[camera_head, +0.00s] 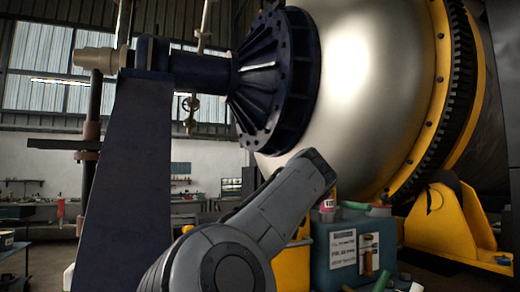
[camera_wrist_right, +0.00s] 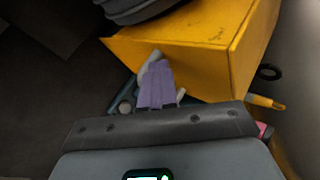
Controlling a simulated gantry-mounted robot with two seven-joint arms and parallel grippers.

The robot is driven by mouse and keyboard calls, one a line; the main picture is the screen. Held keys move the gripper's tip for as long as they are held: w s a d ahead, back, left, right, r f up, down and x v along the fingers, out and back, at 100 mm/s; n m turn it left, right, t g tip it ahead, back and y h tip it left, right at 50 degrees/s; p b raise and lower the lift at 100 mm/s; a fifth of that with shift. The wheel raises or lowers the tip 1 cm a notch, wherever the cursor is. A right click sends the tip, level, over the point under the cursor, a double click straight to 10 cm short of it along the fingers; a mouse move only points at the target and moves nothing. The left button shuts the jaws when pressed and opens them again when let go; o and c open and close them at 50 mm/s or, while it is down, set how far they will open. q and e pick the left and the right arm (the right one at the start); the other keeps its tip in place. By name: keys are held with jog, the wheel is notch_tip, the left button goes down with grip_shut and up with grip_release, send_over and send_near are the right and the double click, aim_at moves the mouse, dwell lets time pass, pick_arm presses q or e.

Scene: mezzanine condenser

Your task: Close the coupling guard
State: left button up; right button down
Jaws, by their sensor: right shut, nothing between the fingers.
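I cannot identify the coupling guard with certainty in either view. In the right wrist view, a yellow box-like part (camera_wrist_right: 190,45) with flat faces and a sharp edge fills the upper middle. My right gripper (camera_wrist_right: 157,75) shows there as ridged purple fingers in front of this part; they are shut with nothing held. I cannot tell whether they touch it. In the head view, a grey arm link of mine (camera_head: 290,205) rises from the bottom centre, and its gripper is hidden. My left gripper is in neither view.
A large metal vessel (camera_head: 365,90) with a dark blue flange (camera_head: 262,85) and a blue pedestal (camera_head: 125,185) dominate the head view. A yellow support (camera_head: 445,225) stands at right. A teal container (camera_head: 340,262) with small items on top is right of my arm.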

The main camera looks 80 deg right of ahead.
jog(key=shift+d+f, duration=0.1)
jog(key=shift+f, duration=0.4)
jog(key=shift+r, duration=0.1)
